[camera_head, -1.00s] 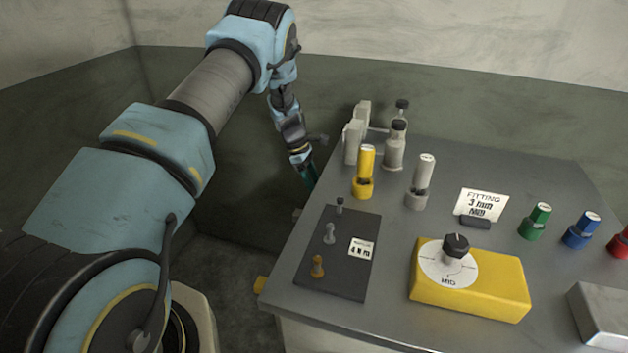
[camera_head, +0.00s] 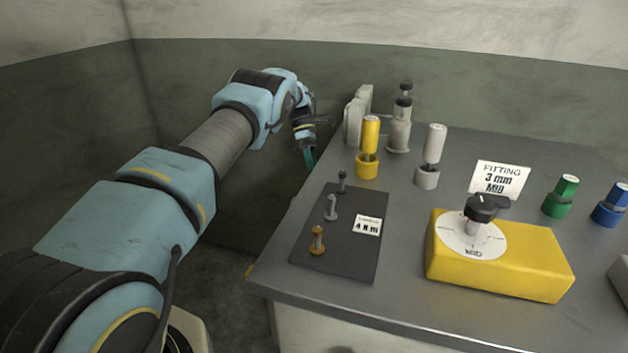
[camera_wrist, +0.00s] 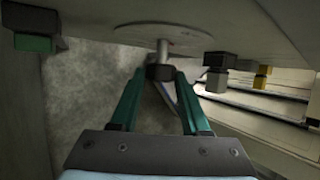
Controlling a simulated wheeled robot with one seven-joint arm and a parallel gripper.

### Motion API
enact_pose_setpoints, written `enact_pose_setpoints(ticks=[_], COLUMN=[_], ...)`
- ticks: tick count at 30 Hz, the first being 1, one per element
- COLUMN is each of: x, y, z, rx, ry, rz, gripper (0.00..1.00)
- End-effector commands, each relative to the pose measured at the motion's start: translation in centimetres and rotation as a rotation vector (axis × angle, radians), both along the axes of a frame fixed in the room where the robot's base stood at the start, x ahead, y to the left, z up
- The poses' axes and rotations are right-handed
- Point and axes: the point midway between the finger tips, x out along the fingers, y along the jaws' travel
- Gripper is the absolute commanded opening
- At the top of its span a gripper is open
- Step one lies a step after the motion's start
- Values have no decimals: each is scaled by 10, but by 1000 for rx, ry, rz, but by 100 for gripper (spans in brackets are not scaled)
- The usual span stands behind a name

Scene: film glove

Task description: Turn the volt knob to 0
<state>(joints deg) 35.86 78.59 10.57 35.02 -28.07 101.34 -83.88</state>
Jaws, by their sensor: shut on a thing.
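My gripper (camera_wrist: 159,78) has teal fingers, with their tips at either side of a dark knob (camera_wrist: 160,72) on a short metal shaft. The gripper is shut on this knob. Behind it is a round pale dial plate (camera_wrist: 165,35) on a grey panel; its markings are too small to read, so I cannot tell the setting. In the head view my gripper (camera_head: 309,158) is beyond the table's left edge, and the knob it holds is hidden there.
A dark board (camera_head: 330,265) holds small pegs. Yellow (camera_head: 370,135) and white (camera_head: 434,145) cylinders stand near the back left. A green block (camera_wrist: 33,43) is at upper left in the wrist view.

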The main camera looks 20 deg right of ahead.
Motion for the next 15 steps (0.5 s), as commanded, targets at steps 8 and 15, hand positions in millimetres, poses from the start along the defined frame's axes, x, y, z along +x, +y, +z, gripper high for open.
enact_pose_setpoints(ticks=[8,15], x=[0,-1], y=[1,0], z=[-1,-1], rx=[7,6], ry=[10,11], rz=[1,0], gripper=[0,50])
